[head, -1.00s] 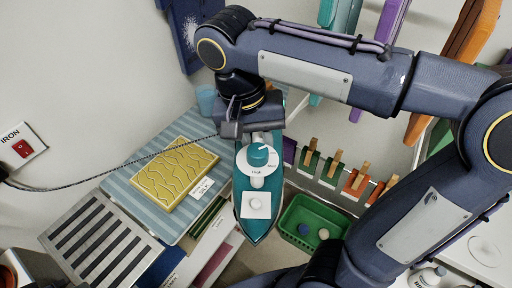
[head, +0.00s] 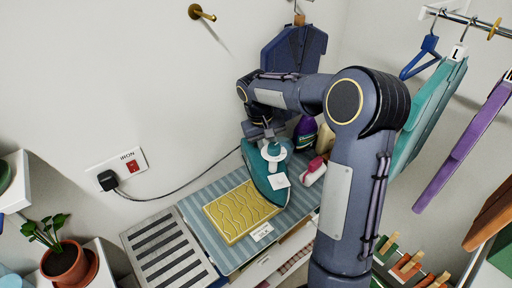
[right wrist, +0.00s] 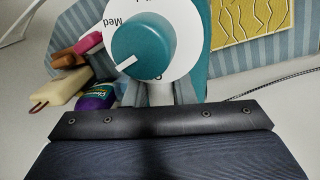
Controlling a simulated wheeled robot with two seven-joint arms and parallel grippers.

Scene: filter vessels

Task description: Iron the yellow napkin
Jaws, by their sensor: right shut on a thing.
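The yellow napkin (head: 236,214) lies flat on the striped blue ironing board (head: 193,215), with wavy lines on top. It also shows at the upper right of the right wrist view (right wrist: 250,25). My right gripper (head: 262,134) is shut on the teal iron (head: 256,170), whose nose points toward the front at the napkin's right back corner. I cannot tell whether its sole touches the napkin or board. The iron's teal dial (right wrist: 142,42) has its white mark toward the lower left; "Med" is readable, the selected setting is not. My left gripper is not in view.
A red switch (head: 133,167) labelled IRON and a black plug (head: 108,181) are on the wall; the cord runs to the iron. Bottles (head: 305,133) stand behind the iron. A slotted metal rack (head: 169,250) is left of the board. A white label (head: 262,232) is at the napkin's front.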

